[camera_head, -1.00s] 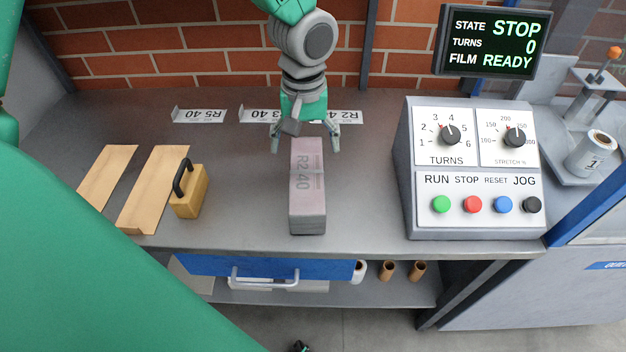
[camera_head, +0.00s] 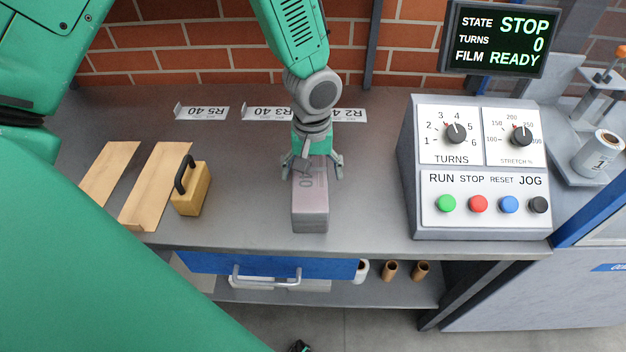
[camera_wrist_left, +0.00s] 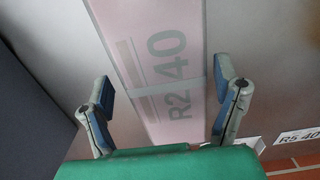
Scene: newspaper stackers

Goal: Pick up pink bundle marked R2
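The pink bundle marked R2 40 (camera_head: 311,208) lies lengthwise on the grey worktop, near its front edge. My left gripper (camera_head: 311,176) is above the far part of the bundle, with its fingers spread to either side of it. The left wrist view shows the bundle (camera_wrist_left: 165,60) with a pale band across it, between the two open fingers (camera_wrist_left: 163,92). A gap shows between the fingers and the bundle's sides. The gripper hides part of the bundle's marking in the head view. My right gripper is not seen.
Label plates R5 (camera_head: 202,113), R3 (camera_head: 266,114) and R2 (camera_head: 350,115) stand at the back. A yellow block with a black handle (camera_head: 191,195) and tan boards (camera_head: 155,185) are left. A control box (camera_head: 480,200) stands right.

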